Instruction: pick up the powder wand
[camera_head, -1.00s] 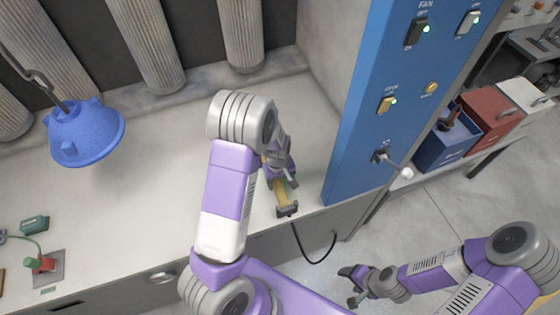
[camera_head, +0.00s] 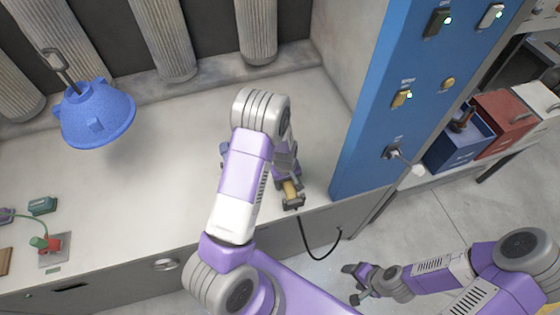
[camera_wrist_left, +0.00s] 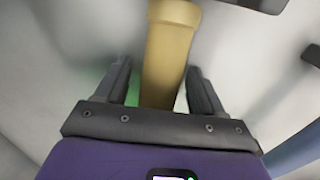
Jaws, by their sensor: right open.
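The powder wand, a tan-yellow cylinder (camera_head: 291,193), is at the front edge of the pale counter, with dark parts at its near end. My left gripper (camera_wrist_left: 158,68) is above it, mostly hidden behind my own arm in the head view. In the left wrist view the wand (camera_wrist_left: 168,45) runs between the two dark fingers, with a gap on each side. The left gripper is open and astride the wand. My right gripper (camera_head: 357,283) is open and empty, low over the grey floor.
A blue hood (camera_head: 95,116) hangs over the counter (camera_head: 130,195) at the left. A blue switch panel (camera_head: 375,120) stands right of the wand. A black cable (camera_head: 318,255) loops below the counter edge. Blue and red bins (camera_head: 505,120) sit on a shelf at far right.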

